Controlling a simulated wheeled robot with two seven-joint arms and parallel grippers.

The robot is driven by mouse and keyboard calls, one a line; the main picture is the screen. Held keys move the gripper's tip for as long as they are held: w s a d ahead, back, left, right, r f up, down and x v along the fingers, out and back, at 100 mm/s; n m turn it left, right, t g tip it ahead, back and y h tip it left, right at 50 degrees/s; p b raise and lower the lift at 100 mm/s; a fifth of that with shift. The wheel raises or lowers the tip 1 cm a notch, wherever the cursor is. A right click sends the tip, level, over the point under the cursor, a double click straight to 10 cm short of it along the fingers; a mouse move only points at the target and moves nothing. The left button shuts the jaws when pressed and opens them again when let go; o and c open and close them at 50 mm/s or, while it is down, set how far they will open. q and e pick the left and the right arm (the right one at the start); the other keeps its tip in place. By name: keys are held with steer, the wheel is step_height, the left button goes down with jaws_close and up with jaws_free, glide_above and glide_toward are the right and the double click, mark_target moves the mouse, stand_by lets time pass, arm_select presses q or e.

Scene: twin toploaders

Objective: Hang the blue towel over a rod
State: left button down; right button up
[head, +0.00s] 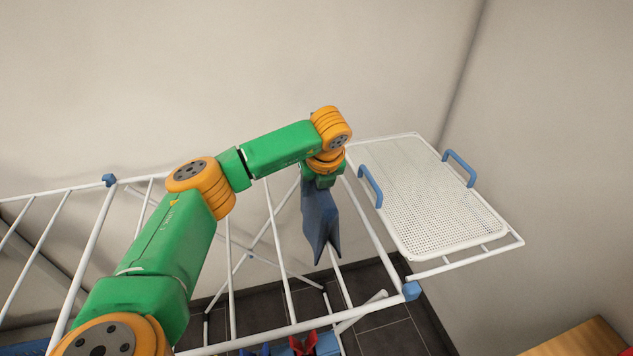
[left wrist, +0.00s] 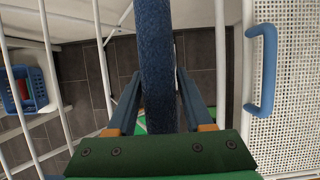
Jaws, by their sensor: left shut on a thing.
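The blue towel (head: 320,222) hangs down in a narrow fold from my left gripper (head: 320,182), near the right end of the white drying rack (head: 383,233). In the left wrist view the towel (left wrist: 155,55) runs between the two fingers of the left gripper (left wrist: 160,103), which is shut on it. White rods (head: 277,245) of the rack pass below and beside the towel. A rod comes out under its lower end in the head view; I cannot tell whether the towel touches it. My right gripper is not in view.
A white perforated shelf (head: 430,200) with blue handles (head: 459,168) is right of the towel. A blue basket (left wrist: 22,92) with something red inside shows in the left wrist view. Walls stand close behind and to the right. A wooden surface (head: 580,340) is at bottom right.

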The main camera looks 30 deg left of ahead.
arm_select(q)
step_height(320, 180, down, 11)
steer(key=b, duration=0.8)
steer(key=shift+c, duration=1.1)
jaws_free()
